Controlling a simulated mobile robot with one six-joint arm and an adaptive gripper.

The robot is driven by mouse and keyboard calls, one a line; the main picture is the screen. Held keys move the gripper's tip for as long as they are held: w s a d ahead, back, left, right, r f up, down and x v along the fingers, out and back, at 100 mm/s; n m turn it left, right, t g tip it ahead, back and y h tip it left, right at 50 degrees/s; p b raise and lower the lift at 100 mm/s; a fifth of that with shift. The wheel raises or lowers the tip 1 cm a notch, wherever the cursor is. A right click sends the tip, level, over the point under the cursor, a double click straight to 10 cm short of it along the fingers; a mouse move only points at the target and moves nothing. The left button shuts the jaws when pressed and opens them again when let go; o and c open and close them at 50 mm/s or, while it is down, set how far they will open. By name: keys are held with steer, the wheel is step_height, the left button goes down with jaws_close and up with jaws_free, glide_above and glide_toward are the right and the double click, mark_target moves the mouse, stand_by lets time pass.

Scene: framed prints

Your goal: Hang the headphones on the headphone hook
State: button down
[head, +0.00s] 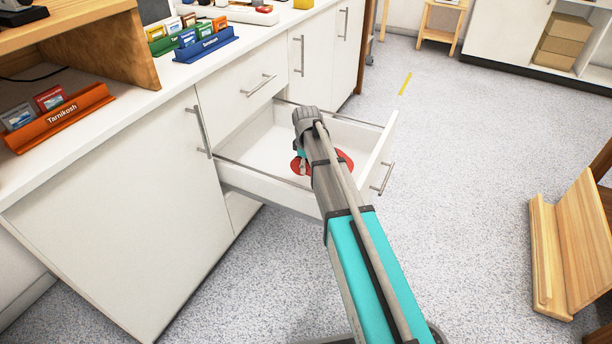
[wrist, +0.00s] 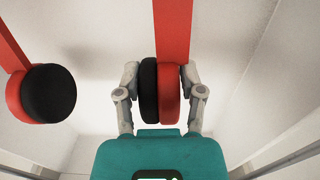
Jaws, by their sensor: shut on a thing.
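The headphones are red with black ear pads. In the head view they show as red patches (head: 345,159) in the open drawer, mostly hidden behind my arm. In the wrist view, one ear cup (wrist: 168,92) is between the fingers of my gripper (wrist: 166,84), which is shut on it. The other ear cup (wrist: 42,92) hangs free at the left, and the red band (wrist: 173,30) runs up out of the picture. I cannot tell whether the headphones touch the drawer floor. I see no headphone hook in either view.
The white drawer (head: 388,150) is pulled out below the counter (head: 150,100), its walls around my gripper. Card holders, one orange (head: 62,118) and one blue (head: 207,45), stand on the counter. A wooden stand (head: 570,245) is at the right. Floor between is clear.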

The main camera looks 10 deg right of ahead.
mark_target(307, 174)
steer(key=shift+f+b, duration=1.3)
steer(key=shift+f, duration=0.5)
steer(key=shift+c, duration=1)
jaws_free()
step_height(307, 174, up, 14)
steer(key=p, duration=1.3)
steer(key=shift+w+a+f, duration=0.1)
steer(key=shift+w, duration=0.05)
steer(key=shift+p, duration=0.35)
